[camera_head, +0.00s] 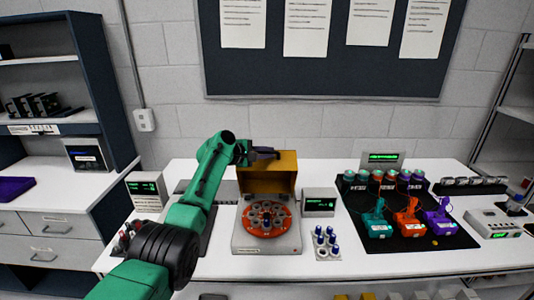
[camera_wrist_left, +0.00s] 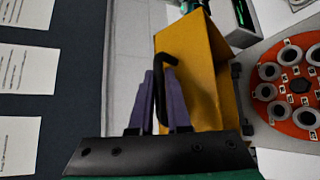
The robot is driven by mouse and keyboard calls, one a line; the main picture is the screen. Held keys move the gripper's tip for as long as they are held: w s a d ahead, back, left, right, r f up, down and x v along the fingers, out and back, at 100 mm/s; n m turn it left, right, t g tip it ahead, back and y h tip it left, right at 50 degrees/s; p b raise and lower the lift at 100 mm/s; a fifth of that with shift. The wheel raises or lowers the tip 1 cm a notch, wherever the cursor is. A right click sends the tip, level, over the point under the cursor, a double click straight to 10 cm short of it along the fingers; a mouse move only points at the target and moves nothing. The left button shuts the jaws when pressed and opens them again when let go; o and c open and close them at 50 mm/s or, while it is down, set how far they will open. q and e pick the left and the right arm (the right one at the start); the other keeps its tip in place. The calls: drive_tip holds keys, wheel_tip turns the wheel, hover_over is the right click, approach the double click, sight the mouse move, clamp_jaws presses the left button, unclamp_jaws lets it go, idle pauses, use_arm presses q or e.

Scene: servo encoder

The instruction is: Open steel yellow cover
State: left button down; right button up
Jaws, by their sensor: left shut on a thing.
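The yellow cover (camera_head: 268,183) stands raised at the back of a light grey base (camera_head: 250,242). Its hollow side faces the front, and the orange-red disc (camera_head: 267,219) with its ring of round sockets lies exposed before it. My left gripper (camera_head: 264,153) is at the cover's top edge. In the left wrist view, its purple fingers (camera_wrist_left: 161,80) are shut on the cover's black handle (camera_wrist_left: 162,100), with the yellow cover (camera_wrist_left: 197,80) just to the right and the disc (camera_wrist_left: 288,85) beyond. My right gripper is in neither view.
A small display box (camera_head: 319,203) and a plate of blue-topped parts (camera_head: 325,242) stand right of the base. Farther right, a black mat (camera_head: 405,248) holds teal, orange and purple devices. Another display (camera_head: 146,190) stands at left. A wall lies behind the bench.

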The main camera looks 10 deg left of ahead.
use_arm(q)
drive_tip(key=shift+f, duration=0.1)
drive_tip(key=c, duration=0.9)
unclamp_jaws()
drive_tip(key=shift+s, duration=0.15)
drive_tip(key=b+v, duration=0.4)
drive_tip(key=v, duration=1)
drive_tip(key=shift+s+a+r+b, duration=0.1)
drive_tip(key=shift+r+b, duration=0.15)
drive_tip(key=shift+b, duration=0.05)
